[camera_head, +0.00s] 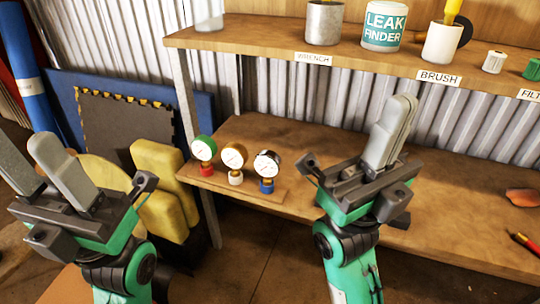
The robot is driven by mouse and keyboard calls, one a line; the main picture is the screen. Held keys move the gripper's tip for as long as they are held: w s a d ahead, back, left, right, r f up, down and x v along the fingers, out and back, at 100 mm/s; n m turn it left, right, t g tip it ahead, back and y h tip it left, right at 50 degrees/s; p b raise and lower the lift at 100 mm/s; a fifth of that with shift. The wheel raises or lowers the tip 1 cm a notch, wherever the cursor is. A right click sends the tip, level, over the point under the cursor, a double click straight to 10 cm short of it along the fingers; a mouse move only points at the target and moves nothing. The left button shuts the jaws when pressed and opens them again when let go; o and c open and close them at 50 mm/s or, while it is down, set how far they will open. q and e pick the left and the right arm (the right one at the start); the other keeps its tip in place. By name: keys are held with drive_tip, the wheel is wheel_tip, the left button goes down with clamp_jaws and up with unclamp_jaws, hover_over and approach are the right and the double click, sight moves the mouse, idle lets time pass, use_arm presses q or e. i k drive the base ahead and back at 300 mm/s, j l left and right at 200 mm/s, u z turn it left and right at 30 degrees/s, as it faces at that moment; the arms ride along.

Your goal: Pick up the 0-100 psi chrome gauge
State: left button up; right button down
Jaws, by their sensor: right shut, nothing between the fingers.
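Three round gauges stand in a row on a small wooden board (240,187) at the left end of the lower shelf. The right one (267,164) has a dark or chrome-looking rim and a blue base. The middle one (234,156) is brass-coloured with a white base, and the left one (203,149) has a green rim and a red base. The dial numbers are too small to read. My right gripper (400,104) is shut and empty, right of the gauges and apart from them. My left gripper (23,142) is open and empty, at the far left.
The upper shelf (270,45) holds a metal cup (324,23), a leak finder tub (384,26), a white brush pot (442,43) and small fittings. The lower shelf (450,205) is mostly clear, with a red pencil-like item (524,242) at right. Yellow padding (165,180) stands at left.

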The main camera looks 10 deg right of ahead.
sight(268, 163)
drive_tip(key=k+l+z, duration=0.1)
drive_tip(key=l, duration=0.65)
drive_tip(key=l+z, duration=0.15)
drive_tip(key=l, duration=0.6)
